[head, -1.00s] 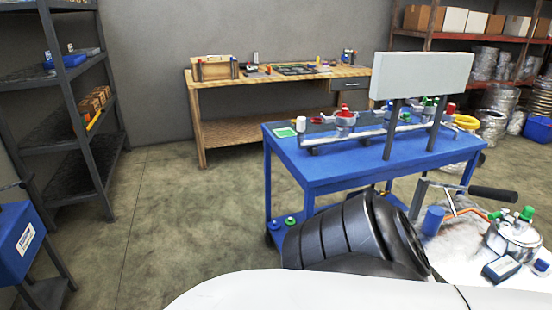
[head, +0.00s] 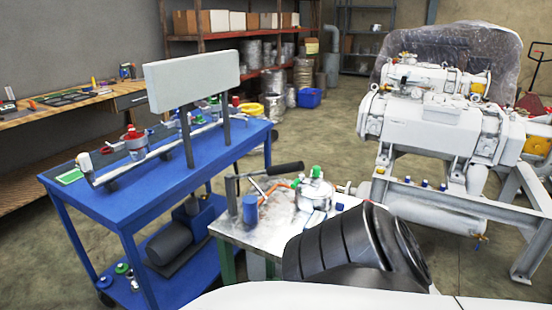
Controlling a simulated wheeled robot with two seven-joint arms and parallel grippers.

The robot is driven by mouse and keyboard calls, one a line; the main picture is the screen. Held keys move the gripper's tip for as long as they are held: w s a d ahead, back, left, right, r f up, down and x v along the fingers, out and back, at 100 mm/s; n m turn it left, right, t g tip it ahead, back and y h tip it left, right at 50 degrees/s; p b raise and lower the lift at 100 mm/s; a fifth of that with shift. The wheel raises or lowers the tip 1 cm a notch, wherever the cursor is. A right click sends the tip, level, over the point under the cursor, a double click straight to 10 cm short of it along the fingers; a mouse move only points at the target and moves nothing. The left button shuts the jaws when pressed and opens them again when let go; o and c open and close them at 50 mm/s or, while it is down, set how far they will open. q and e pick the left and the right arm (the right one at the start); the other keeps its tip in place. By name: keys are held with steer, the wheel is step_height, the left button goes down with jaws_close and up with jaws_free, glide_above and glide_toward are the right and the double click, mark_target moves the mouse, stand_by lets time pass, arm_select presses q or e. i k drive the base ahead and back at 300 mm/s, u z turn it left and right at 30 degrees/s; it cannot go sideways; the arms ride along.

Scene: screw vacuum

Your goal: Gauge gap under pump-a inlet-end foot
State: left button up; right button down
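A large white pump machine (head: 435,115) stands at the right on a grey steel frame (head: 455,201). It has a smaller white unit on top and clear plastic wrap behind it. I cannot tell whether it is pump-a, and its feet and any gap under them are too small to make out. No feeler gauge can be made out. Neither of my grippers is in view. Only a black ribbed part and a white part of my own body show at the bottom.
A blue cart (head: 120,205) with a pipe manifold and a blank grey panel (head: 193,80) stands at the left. A small metal-topped table (head: 265,232) with a lidded pot (head: 315,194) is in front. A wooden workbench (head: 60,140) is far left. Shelves (head: 240,47) line the back.

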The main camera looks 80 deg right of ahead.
mark_target(381, 170)
steer(key=z, duration=0.65)
steer(key=i, duration=6)
steer(key=z, duration=3)
steer(key=i, duration=4.5)
steer(key=z, duration=0.7)
